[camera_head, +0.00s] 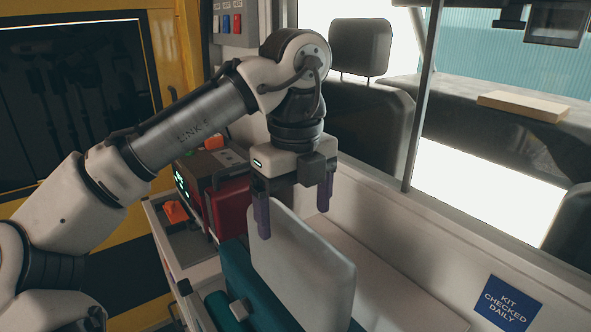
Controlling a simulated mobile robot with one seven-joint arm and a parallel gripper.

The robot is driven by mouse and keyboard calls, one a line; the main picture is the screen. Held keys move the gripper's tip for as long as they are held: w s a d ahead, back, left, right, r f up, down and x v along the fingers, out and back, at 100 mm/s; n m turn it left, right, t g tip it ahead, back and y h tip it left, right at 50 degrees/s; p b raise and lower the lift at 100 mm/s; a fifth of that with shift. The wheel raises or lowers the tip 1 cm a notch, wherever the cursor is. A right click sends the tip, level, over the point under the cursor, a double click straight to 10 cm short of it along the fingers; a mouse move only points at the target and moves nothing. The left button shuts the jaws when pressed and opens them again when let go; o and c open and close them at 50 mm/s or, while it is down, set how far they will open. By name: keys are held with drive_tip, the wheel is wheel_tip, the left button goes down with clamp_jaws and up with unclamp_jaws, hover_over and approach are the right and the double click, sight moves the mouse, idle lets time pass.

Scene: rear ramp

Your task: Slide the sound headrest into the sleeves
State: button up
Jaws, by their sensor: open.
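A dark headrest (360,46) stands upright above the back of a dark seat (370,125), beyond the partition. Whether it is the sound one, and how its posts sit in the sleeves, I cannot tell at this size. No loose headrest is clearly visible. My gripper (294,222) points down, open, with its purple fingers spread at the upper left end of a pale grey upright panel (305,265). One finger overlaps the panel's near left edge in the picture; the other is beyond its top. I cannot tell whether they touch it.
A teal case (238,270) lies beside the panel. A red unit (228,205) and an orange item (175,212) stand behind it. A white wall with a blue sign (507,303) borders the right. A dark post (422,100) rises before the seats. A flat tan box (522,106) lies farther back.

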wheel_tip(320, 180, up, 7)
idle(0.3)
drive_tip(key=shift+d, duration=0.1)
